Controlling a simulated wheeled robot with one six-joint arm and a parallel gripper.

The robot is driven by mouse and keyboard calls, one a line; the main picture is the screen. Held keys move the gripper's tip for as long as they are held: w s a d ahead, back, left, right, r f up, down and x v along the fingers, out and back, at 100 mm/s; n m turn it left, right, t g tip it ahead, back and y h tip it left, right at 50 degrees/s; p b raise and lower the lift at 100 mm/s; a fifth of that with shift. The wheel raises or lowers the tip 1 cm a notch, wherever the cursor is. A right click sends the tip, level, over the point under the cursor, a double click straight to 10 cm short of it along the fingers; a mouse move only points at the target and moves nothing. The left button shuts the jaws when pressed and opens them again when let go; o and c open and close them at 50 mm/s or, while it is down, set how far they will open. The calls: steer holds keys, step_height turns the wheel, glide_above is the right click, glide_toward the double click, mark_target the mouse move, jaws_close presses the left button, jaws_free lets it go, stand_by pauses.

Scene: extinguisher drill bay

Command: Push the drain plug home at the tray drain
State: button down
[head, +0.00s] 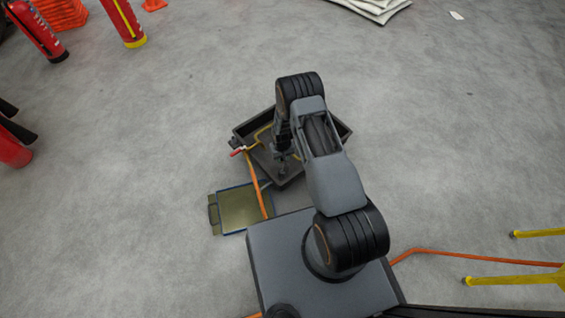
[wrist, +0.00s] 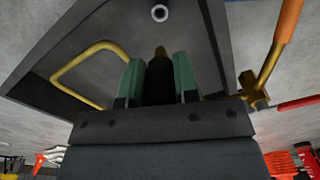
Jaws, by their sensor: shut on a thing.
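The dark tray (head: 342,131) sits on the floor under my arm. In the wrist view its grey floor and walls (wrist: 205,45) fill the upper part. The drain (wrist: 160,13) shows there as a pale ring with a dark centre, apart from my gripper. My gripper (wrist: 159,72) has green pads shut on a dark cylinder with a brown tip, which looks like the drain plug (wrist: 160,78). The tip points toward the drain's side of the picture. In the head view my gripper (head: 283,160) is over the tray, and the plug cannot be made out.
A bent yellow bar (wrist: 82,58) stands at the tray's left in the wrist view. A brass fitting (wrist: 252,92) with a red handle (wrist: 298,103) and an orange hose (head: 255,178) is at the tray edge. An olive, blue-edged panel (head: 243,208) lies nearby. Extinguishers (head: 124,22) stand far left.

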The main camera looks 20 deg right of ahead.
steer(key=shift+s+f, duration=0.2)
steer(key=shift+f, duration=1.05)
step_height(320, 180, down, 3)
steer(key=b, duration=0.2)
steer(key=shift+f+b, duration=0.2)
steer(key=shift+b, duration=0.15)
steer(key=shift+s+f, duration=0.2)
steer(key=shift+f, duration=0.1)
steer(key=shift+f+b, duration=0.25)
steer(key=shift+b, duration=0.4)
steer(key=shift+f+b, duration=0.9)
steer(key=shift+f, duration=0.05)
steer(key=shift+f+b, duration=0.6)
steer(key=shift+f, duration=0.15)
stand_by(1.1)
steer(key=c, duration=0.8)
jaws_free()
